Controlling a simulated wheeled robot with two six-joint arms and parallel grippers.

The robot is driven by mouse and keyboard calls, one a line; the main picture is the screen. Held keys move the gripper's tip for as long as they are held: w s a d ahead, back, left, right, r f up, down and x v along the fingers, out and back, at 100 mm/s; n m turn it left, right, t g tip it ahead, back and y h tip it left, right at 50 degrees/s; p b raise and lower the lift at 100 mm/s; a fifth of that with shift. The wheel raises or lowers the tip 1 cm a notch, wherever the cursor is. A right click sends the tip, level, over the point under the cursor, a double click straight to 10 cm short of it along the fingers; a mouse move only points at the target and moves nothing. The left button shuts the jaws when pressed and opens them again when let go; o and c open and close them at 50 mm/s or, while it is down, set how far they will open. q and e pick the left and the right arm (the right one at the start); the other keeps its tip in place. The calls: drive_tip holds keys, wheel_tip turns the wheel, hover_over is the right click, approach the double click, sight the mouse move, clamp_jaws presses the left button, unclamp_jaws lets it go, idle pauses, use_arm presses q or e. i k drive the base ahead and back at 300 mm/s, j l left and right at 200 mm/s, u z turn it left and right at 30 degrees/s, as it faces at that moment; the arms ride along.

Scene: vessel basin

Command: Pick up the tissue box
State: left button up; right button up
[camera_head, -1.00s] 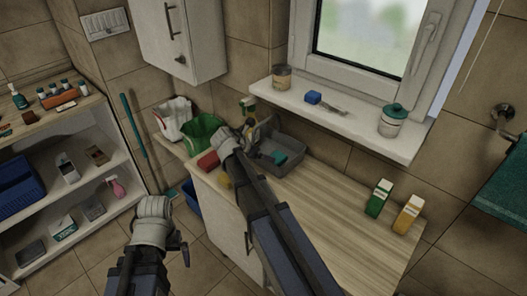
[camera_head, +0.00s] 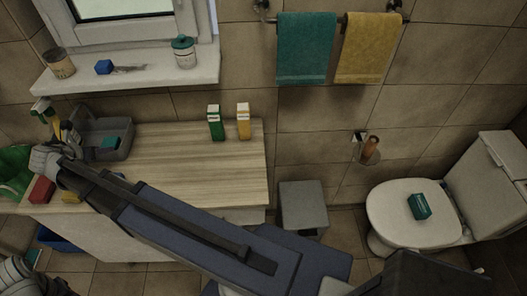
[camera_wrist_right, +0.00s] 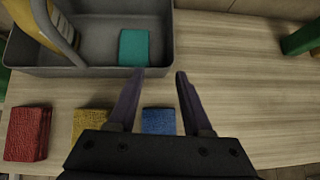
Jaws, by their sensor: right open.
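A teal box (camera_head: 420,206) with a pale patch lies on the closed toilet lid at the right of the head view; it looks like the tissue box, though its print is too small to read. My right gripper (camera_wrist_right: 160,73) is open and empty, above the counter at the front edge of a grey basin. In the head view my right gripper (camera_head: 60,132) is at the far left, far from the teal box. Part of my left arm shows at the lower left, but its fingers do not.
The grey basin (camera_wrist_right: 90,71) holds a teal sponge (camera_wrist_right: 134,47) and a yellow bottle. Red (camera_wrist_right: 27,134), yellow and blue blocks lie in front. Green (camera_head: 215,123) and orange cartons stand on the counter's right. A grey bin (camera_head: 302,207) stands between counter and toilet (camera_head: 385,215).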

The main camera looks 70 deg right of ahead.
sight(420, 209)
drive_tip(key=k+j+z, duration=0.1)
drive_tip(key=j+z, duration=0.15)
drive_tip(key=z, duration=0.2)
drive_tip(key=k+j+z, duration=0.15)
drive_tip(key=z, duration=0.75)
drive_tip(key=i+z, duration=0.15)
drive_tip(key=z, duration=0.3)
drive_tip(key=i+z, duration=0.1)
drive_tip(key=z, duration=0.8)
drive_tip(key=i+z, duration=0.1)
drive_tip(key=z, duration=0.35)
drive_tip(key=j+z, duration=0.1)
drive_tip(key=z, duration=0.4)
drive_tip(key=i+j+z, duration=0.1)
drive_tip(key=z, duration=0.35)
